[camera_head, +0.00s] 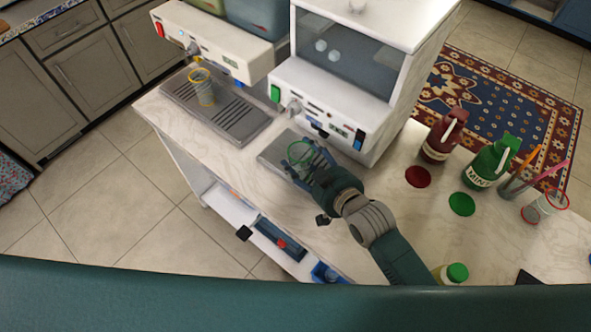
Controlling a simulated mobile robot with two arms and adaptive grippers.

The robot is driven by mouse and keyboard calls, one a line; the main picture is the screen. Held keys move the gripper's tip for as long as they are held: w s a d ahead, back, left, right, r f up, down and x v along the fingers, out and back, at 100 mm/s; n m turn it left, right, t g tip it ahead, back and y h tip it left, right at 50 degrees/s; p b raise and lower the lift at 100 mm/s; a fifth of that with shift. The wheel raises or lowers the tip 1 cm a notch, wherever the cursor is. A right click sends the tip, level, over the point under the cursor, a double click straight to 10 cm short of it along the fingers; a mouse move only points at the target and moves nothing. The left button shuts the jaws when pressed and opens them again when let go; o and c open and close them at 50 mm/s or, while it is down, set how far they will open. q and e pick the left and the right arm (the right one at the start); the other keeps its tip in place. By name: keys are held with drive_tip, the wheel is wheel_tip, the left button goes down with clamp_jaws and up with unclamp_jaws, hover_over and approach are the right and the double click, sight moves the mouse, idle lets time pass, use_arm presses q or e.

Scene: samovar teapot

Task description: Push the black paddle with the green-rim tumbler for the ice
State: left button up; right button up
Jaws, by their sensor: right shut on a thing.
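The green-rim tumbler (300,151) is clear and sits in my right gripper (307,168), which is shut on it. It is held close to the front of the white ice machine (318,97), over the grey drip tray (271,158). A small black paddle (320,131) shows low on the machine's front, just above and to the right of the tumbler's rim. I see a narrow gap between rim and paddle in the picture, but cannot tell the depth. My right forearm and gripper hide part of the tumbler and tray. My left gripper is out of view.
A second dispenser (215,42) stands at the left, with a yellow-rim tumbler (203,86) on its tray. Right of the ice machine stand a dark red bottle (439,138), a green bottle (487,165), straws (523,178) and a red-rim tumbler (541,208).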

drive_tip(key=shift+w+d, duration=0.95)
drive_tip(key=shift+w, duration=0.3)
drive_tip(key=shift+w+d, duration=0.35)
drive_tip(key=shift+w, duration=0.2)
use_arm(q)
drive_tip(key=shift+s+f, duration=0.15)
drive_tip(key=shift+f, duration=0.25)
use_arm(e)
drive_tip(key=shift+w+d, duration=0.2)
drive_tip(key=shift+w, duration=0.1)
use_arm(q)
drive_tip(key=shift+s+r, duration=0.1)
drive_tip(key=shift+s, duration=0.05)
use_arm(e)
drive_tip(key=shift+s+r, duration=0.1)
drive_tip(key=shift+s+a+p, duration=0.5)
drive_tip(key=shift+s+a, duration=0.15)
drive_tip(key=shift+s, duration=0.25)
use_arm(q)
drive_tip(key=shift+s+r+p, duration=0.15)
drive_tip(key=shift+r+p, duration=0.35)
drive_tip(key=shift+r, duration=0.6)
use_arm(e)
drive_tip(key=shift+s+a, duration=0.8)
drive_tip(key=shift+s, duration=0.3)
